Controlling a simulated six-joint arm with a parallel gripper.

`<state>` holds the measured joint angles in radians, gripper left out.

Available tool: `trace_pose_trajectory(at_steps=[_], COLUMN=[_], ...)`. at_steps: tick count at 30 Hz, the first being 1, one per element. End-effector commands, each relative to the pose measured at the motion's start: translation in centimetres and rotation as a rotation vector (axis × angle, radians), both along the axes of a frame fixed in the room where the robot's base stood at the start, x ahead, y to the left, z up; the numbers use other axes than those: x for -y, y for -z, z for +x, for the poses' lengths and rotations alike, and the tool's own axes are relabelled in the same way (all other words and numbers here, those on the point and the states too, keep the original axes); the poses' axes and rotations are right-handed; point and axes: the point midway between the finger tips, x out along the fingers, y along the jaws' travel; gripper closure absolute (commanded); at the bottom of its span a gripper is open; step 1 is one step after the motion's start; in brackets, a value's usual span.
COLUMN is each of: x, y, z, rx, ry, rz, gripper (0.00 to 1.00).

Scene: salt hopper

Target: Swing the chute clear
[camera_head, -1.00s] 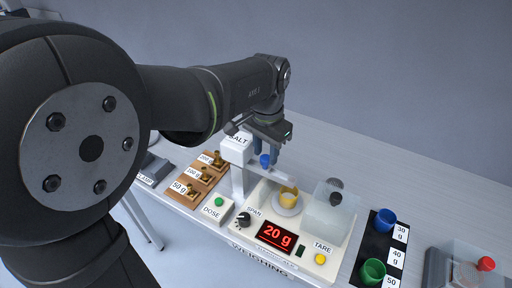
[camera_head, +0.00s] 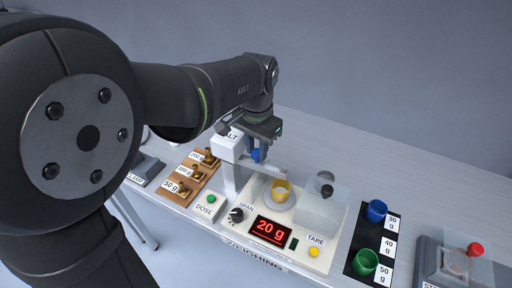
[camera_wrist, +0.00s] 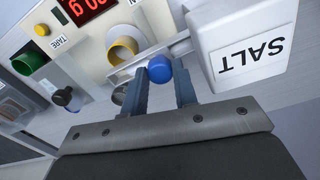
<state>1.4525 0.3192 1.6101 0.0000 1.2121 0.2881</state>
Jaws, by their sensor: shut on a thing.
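The white salt hopper (camera_head: 231,146) stands behind the scale at its left side and shows large beside my gripper in the wrist view (camera_wrist: 240,55). A pale chute (camera_head: 268,171) runs from it to the right, its end at or near the yellow cup (camera_head: 281,189). The cup stands on the weighing pan; whether the chute's tip is over the mouth is hard to tell. My gripper (camera_head: 257,150) is shut on a blue knob (camera_wrist: 160,68) at the chute, between the fingertips. In the head view the fingers partly hide the knob.
The scale's display (camera_head: 270,231) reads 20 g. A clear hood (camera_head: 319,210) with a dark knob stands right of the cup. Brass weights (camera_head: 184,188) stand on a wooden block at left. Blue (camera_head: 376,210) and green (camera_head: 365,262) cups stand on a black mat at right.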

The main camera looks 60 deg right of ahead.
Motion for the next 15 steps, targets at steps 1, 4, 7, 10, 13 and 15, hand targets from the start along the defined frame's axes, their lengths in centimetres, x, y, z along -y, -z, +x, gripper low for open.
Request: trace_pose_trajectory(at_steps=[1, 4, 7, 10, 13, 15], x=[0.3, 0.7, 1.3, 1.9, 2.4, 2.7], y=[-0.1, -0.1, -0.1, -0.1, -0.1, -0.1], z=[0.0, 0.1, 0.2, 0.3, 0.5, 0.6], rx=[0.0, 0.0, 0.0, 0.0, 0.0, 0.0], ry=[-0.022, -0.082, -0.152, -0.223, -0.289, -0.331], rz=[-0.002, -0.001, -0.001, -0.001, -0.001, -0.001], gripper=[1.0, 1.0, 1.0, 1.0, 1.0, 1.0])
